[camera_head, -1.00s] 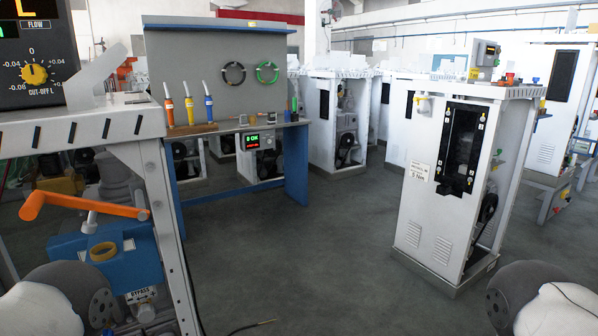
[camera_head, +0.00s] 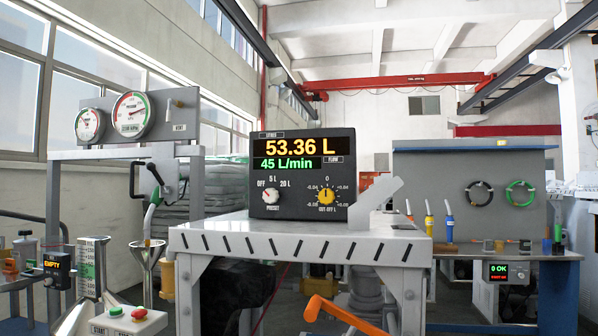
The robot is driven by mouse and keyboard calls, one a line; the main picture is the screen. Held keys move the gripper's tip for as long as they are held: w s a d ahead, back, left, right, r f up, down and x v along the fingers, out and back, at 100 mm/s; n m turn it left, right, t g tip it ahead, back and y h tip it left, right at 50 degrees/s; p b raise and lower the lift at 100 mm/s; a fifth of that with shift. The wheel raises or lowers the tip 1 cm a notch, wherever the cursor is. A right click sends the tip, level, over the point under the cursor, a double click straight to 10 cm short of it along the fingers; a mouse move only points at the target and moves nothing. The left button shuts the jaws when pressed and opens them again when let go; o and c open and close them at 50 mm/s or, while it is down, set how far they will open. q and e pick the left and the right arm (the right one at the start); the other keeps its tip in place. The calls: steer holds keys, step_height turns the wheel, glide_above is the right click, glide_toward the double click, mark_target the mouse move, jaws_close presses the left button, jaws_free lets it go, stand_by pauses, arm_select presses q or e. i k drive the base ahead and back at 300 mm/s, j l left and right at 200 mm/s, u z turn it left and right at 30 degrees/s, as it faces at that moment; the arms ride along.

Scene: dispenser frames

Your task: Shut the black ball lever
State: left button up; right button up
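I cannot pick out a black ball lever for certain in the head view. An orange lever (camera_head: 342,314) shows at the bottom, below the metal stand (camera_head: 300,246), slanting down to the right; the valve under it is cut off by the frame edge. A black meter box (camera_head: 303,174) on the stand reads 53.36 L and 45 L/min. Neither of my grippers is in view.
At left, a gauge panel (camera_head: 155,108) stands above a dispensing nozzle (camera_head: 151,190) and a funnel (camera_head: 147,256). A box with green and red buttons (camera_head: 128,318) is at lower left. A blue-framed bench (camera_head: 482,250) stands at right.

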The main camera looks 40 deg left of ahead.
mark_target(151, 166)
steer(key=u, duration=2.3)
steer(key=i+j+z, duration=0.45)
steer(key=j, duration=0.2)
steer(key=i+j+z, duration=0.2)
steer(key=i+j, duration=0.1)
steer(key=j, duration=0.1)
